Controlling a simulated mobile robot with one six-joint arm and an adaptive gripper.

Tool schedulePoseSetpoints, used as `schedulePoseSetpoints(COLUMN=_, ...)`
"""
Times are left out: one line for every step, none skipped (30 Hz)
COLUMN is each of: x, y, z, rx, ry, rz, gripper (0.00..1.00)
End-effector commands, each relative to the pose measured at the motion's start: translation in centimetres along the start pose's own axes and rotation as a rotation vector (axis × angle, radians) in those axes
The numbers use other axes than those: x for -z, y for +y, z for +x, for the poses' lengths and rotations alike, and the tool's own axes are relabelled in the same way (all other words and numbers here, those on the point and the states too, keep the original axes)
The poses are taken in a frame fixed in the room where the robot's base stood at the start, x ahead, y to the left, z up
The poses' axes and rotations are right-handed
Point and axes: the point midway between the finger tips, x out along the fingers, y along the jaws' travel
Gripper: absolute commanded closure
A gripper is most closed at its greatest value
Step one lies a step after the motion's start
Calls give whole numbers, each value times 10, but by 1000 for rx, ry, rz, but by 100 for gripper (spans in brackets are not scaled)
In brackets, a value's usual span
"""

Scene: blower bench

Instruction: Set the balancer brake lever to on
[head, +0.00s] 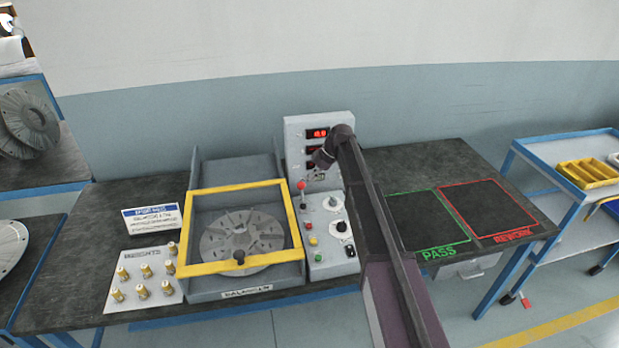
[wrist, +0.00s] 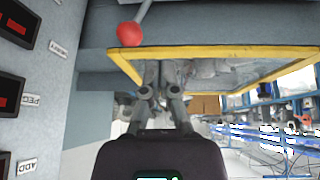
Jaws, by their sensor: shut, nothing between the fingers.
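The brake lever, a grey rod with a red ball knob (head: 300,185), stands on the left side of the balancer's grey control panel (head: 293,135). In the wrist view the red knob (wrist: 129,33) is at the top, left of my fingertips, its rod running up out of the picture. My gripper (head: 320,160) is shut and empty, in front of the upright display part, up and to the right of the knob. In the wrist view my fingers (wrist: 163,72) are together, apart from the knob. Any on/off marking at the lever is too small to read.
A yellow-framed guard (head: 222,188) covers the balancer's slotted disc, left of the panel. Knobs (head: 341,226) and coloured buttons (head: 313,241) sit below the lever. Brass weights (head: 146,270) stand at front left. The PASS (head: 425,222) and REWORK (head: 490,208) areas are empty.

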Motion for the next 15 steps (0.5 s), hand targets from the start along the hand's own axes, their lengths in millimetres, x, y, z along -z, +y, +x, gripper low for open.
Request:
schedulePoseSetpoints(x=2, y=3, z=-9, rx=0, ry=0, rz=0, gripper=100)
schedulePoseSetpoints(x=2, y=4, z=-12, rx=0, ry=0, rz=0, gripper=100)
schedulePoseSetpoints(x=2, y=5, z=-16, rx=0, ry=0, rz=0, gripper=100)
schedulePoseSetpoints(x=2, y=6, z=-19, rx=0, ry=0, rz=0, gripper=100)
schedulePoseSetpoints(x=1, y=7, z=-22, rx=0, ry=0, rz=0, gripper=100)
schedulePoseSetpoints(x=1, y=8, z=-26, rx=0, ry=0, rz=0, gripper=100)
schedulePoseSetpoints(x=1, y=9, z=-29, rx=0, ry=0, rz=0, gripper=100)
schedulePoseSetpoints(x=1, y=10, z=-32, rx=0, ry=0, rz=0, gripper=100)
schedulePoseSetpoints(x=1, y=11, z=-35, rx=0, ry=0, rz=0, gripper=100)
schedulePoseSetpoints(x=1, y=12, z=-38, rx=1, ry=0, rz=0, gripper=100)
schedulePoseSetpoints(x=1, y=13, z=-41, rx=1, ry=0, rz=0, gripper=100)
schedulePoseSetpoints(x=1, y=15, z=-45, rx=1, ry=0, rz=0, gripper=100)
schedulePoseSetpoints(x=1, y=16, z=-48, rx=1, ry=0, rz=0, gripper=100)
schedulePoseSetpoints(x=1, y=16, z=-50, rx=1, ry=0, rz=0, gripper=100)
schedulePoseSetpoints(x=1, y=18, z=-54, rx=1, ry=0, rz=0, gripper=100)
